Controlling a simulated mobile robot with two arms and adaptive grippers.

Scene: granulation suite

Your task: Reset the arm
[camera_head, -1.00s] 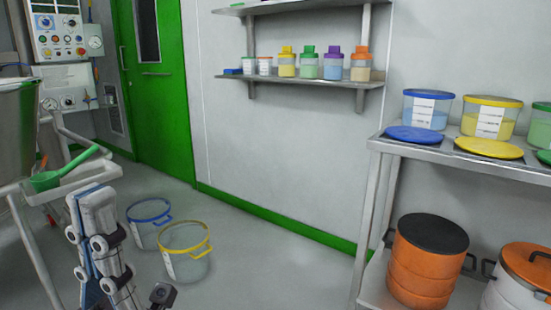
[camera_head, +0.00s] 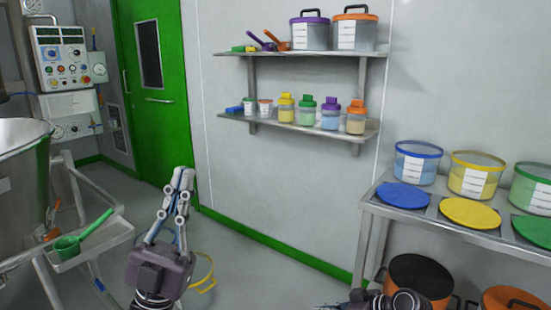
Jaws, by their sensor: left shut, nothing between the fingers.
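My left gripper (camera_head: 182,178) shows in the head view at lower left of centre. Its fingers point up and are closed together with nothing between them. The dark wrist (camera_head: 160,272) is below, at the bottom edge. The gripper is in front of the floor and the green door's lower edge, and touches nothing that I can see. Part of my right arm (camera_head: 400,300) shows at the bottom edge right of centre, with thin finger-like parts pointing left. It is cut off by the frame, so its jaw opening is unclear.
A steel vessel (camera_head: 22,180) and a tray with a green scoop (camera_head: 68,248) are at left. Wall shelves (camera_head: 300,128) hold jars.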

